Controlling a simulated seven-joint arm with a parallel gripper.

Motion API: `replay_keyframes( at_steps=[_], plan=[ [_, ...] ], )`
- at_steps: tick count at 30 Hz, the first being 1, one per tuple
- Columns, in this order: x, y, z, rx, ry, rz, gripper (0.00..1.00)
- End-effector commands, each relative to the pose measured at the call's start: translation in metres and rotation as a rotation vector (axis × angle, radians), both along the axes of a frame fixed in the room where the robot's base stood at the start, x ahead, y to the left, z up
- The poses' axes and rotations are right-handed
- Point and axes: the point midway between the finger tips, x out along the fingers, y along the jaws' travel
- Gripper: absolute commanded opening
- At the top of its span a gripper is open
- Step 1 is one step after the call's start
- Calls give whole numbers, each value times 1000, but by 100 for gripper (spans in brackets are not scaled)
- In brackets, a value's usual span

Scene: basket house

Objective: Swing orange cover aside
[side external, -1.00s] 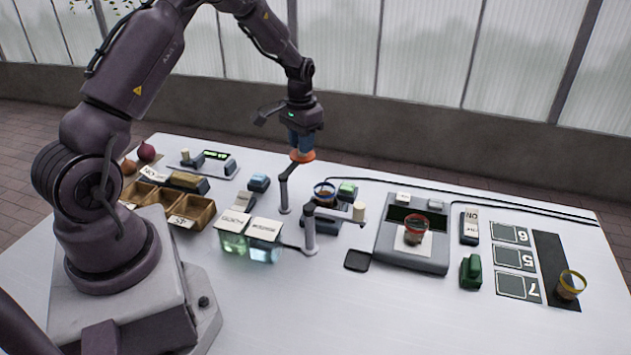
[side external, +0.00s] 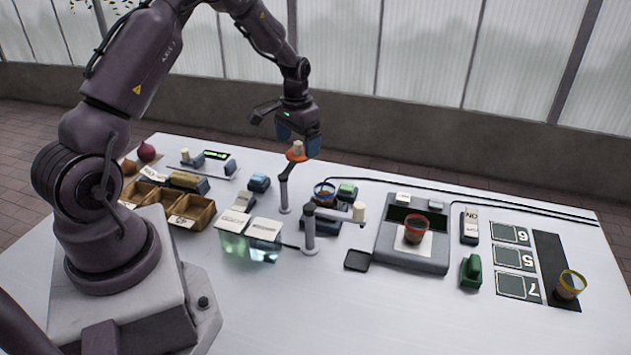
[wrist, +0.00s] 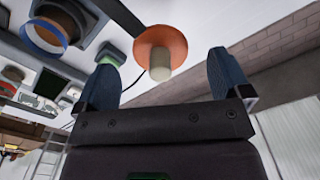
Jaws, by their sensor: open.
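The orange cover (side external: 294,156) is a round disc with a cream knob (side external: 298,146) on top, carried on a dark swing arm from a slim post (side external: 285,190). It stands raised above the table, off to the back left of the blue-rimmed cup (side external: 325,191). In the wrist view the orange cover (wrist: 160,42) shows with its cream knob pointing toward my gripper. My gripper (side external: 299,143) is above the cover, its blue fingers apart on either side of the knob. In the wrist view gaps separate both fingers from the knob.
A second post (side external: 309,228) with a sideways arm and cream knob (side external: 358,211) stands in front of the cup. A scale-like device (side external: 413,258) holds a red-rimmed cup (side external: 415,229). Wooden bins (side external: 190,211) stand left. The table's front is mostly clear.

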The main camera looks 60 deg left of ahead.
Motion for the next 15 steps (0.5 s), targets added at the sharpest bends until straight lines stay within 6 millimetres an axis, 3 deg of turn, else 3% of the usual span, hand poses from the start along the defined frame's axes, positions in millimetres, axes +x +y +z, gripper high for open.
replay_keyframes(
  at_steps=[8, 15],
  plan=[
    [0, 0, 3, 0, -1, 0, 96],
    [0, 0, 22, 1, -2, 0, 96]
  ],
)
